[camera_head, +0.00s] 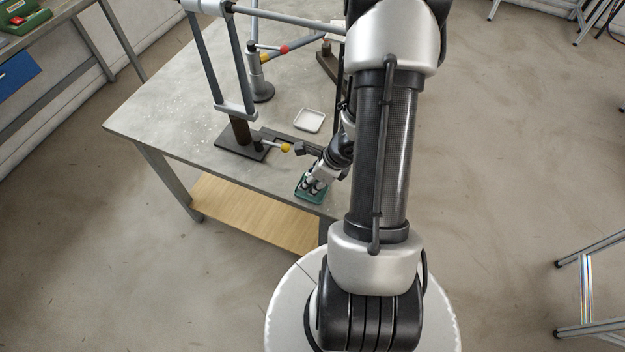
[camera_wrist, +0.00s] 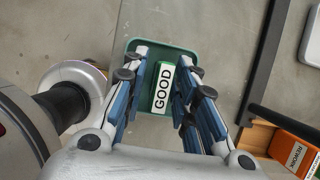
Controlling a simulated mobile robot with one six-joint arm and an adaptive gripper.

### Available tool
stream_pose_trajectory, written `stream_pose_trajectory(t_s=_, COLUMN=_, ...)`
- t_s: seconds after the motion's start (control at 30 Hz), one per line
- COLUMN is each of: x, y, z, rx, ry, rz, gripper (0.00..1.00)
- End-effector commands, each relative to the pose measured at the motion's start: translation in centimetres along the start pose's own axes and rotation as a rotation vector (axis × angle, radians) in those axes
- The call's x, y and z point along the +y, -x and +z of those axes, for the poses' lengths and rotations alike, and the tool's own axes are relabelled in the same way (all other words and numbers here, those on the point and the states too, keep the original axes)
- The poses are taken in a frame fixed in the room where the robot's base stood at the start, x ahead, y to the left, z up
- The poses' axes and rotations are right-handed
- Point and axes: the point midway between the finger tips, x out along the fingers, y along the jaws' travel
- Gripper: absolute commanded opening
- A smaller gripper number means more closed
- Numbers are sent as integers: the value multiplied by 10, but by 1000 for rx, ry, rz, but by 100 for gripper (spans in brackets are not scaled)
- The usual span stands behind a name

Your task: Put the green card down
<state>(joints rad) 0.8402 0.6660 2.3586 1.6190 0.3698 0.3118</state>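The green card (camera_wrist: 163,88), with a white label reading GOOD, shows between my fingers in the wrist view. It appears to lie in a green tray (camera_wrist: 187,47). That tray also shows at the table's near edge in the head view (camera_head: 301,196). My gripper (camera_wrist: 164,62) is open, with one finger on each side of the card. A strip of tray shows between the left finger and the card; whether the right finger touches it I cannot tell. In the head view my gripper (camera_head: 315,184) is low over the tray and hides the card.
A small white tray (camera_head: 309,120) lies farther back on the grey table (camera_head: 180,110). A frame jig with a dark base (camera_head: 232,148) and a yellow-knobbed lever (camera_head: 285,148) stands left of my gripper. An orange REWORK card (camera_wrist: 292,152) shows at the wrist view's lower right.

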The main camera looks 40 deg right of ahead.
Motion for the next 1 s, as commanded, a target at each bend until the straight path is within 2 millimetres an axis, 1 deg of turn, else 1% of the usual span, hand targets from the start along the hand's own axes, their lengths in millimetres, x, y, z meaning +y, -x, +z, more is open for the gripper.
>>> stream_pose_trajectory(t_s=0.3, x=0, y=0, z=0, rx=0, ry=0, rz=0, gripper=31)
stream_pose_trajectory(t_s=0.43, x=0, y=6, z=2, rx=0, ry=0, rz=0, gripper=31)
stream_pose_trajectory(t_s=0.57, x=-1, y=30, z=3, rx=-1, ry=0, rz=-3, gripper=31)
stream_pose_trajectory(t_s=0.8, x=-1, y=85, z=4, rx=-1, ry=-1, rz=-3, gripper=31)
stream_pose_trajectory(t_s=0.9, x=0, y=103, z=3, rx=-1, ry=-2, rz=-2, gripper=31)
stream_pose_trajectory(t_s=1.0, x=0, y=114, z=2, rx=0, ry=-1, rz=-1, gripper=31)
